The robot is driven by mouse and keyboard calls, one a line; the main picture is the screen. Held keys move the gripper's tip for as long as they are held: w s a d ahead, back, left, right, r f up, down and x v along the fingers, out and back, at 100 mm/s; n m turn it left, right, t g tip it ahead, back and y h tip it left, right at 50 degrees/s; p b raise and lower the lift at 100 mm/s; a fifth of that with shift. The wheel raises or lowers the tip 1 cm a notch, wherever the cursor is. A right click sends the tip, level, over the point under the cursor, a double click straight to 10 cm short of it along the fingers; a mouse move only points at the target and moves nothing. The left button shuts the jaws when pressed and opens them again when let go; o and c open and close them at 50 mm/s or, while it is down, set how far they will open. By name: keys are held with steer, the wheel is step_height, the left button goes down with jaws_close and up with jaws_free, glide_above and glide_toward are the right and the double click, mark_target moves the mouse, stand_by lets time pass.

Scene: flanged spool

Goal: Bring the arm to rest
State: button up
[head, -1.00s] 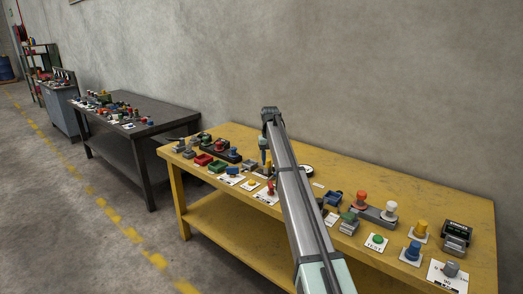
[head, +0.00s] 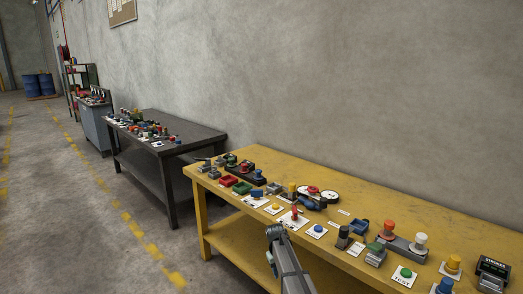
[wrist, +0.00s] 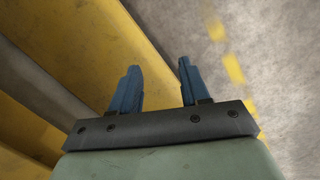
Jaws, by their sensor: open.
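My gripper (wrist: 155,82) shows in the wrist view with its two blue fingers apart and nothing between them. Below it are the yellow edges of the table and the grey floor. In the head view, my arm comes up from the bottom edge, in front of the yellow table (head: 420,216). The fingertips cannot be made out there. A red-topped spool-like piece (head: 313,190) lies among the parts on the table, apart from my arm.
The yellow table carries several knobs, buttons and small blocks, including an orange knob (head: 388,228) and a green button (head: 405,272). A dark table (head: 190,137) with more parts stands to the left. Open floor (head: 90,240) lies at the left front.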

steer(key=s+d+f+m+g, duration=0.1)
steer(key=s+d+f+g, duration=0.15)
steer(key=s+f, duration=0.95)
steer(key=s+d+f+m+g, duration=0.1)
steer(key=s+d+f, duration=0.45)
steer(key=s, duration=0.95)
steer(key=s+f+m+g+y, duration=0.1)
steer(key=s+f, duration=0.2)
steer(key=s, duration=1.4)
steer(key=s+f+g, duration=0.2)
steer(key=s+f, duration=0.1)
steer(key=s, duration=1.4)
steer(key=shift+d+f+m+y, duration=0.25)
steer(key=shift+d+m+y, duration=0.15)
steer(key=shift+s, duration=0.1)
